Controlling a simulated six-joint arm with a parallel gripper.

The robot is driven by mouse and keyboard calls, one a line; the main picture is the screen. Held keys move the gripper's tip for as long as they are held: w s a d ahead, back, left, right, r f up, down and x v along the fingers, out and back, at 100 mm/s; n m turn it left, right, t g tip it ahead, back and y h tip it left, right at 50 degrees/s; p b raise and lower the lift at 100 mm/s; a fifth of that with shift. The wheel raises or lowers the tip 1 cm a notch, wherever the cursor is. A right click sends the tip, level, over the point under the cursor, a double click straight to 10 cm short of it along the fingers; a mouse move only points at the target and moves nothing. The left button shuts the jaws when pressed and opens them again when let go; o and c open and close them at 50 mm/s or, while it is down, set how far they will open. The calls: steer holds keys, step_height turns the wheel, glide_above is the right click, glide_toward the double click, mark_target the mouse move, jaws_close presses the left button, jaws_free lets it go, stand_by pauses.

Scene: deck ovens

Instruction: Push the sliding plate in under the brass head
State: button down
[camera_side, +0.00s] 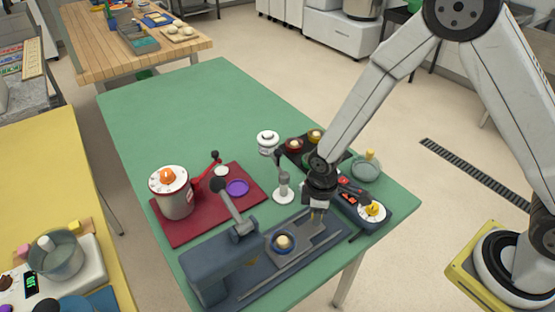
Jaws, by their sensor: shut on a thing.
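The blue-grey press (212,268) stands at the front of the green table, with a lever on top. A little brass, likely the brass head, shows beneath its overhang; most of it is hidden. The sliding plate (304,252) lies in the press's long base, to the right of the overhang. A round blue holder with a cream piece (283,242) sits on it, outside the overhang. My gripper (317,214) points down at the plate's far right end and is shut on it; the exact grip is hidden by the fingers.
A red mat (199,229) with a pot (173,193) and a purple dish (237,188) lies left of the press. A white stand (283,187), a dark tray and a dial box (372,211) stand close around my gripper. The table's far half (180,105) is clear.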

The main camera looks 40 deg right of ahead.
glide_toward(284, 244)
step_height(284, 244, down, 5)
steer(key=shift+w+a+f, duration=0.1)
steer(key=shift+f, duration=0.1)
steer(key=c, duration=0.6)
jaws_free()
steer(key=shift+o, duration=1.1)
steer(key=shift+r, duration=0.1)
step_height(284, 244, up, 8)
steer(key=shift+f, duration=0.2)
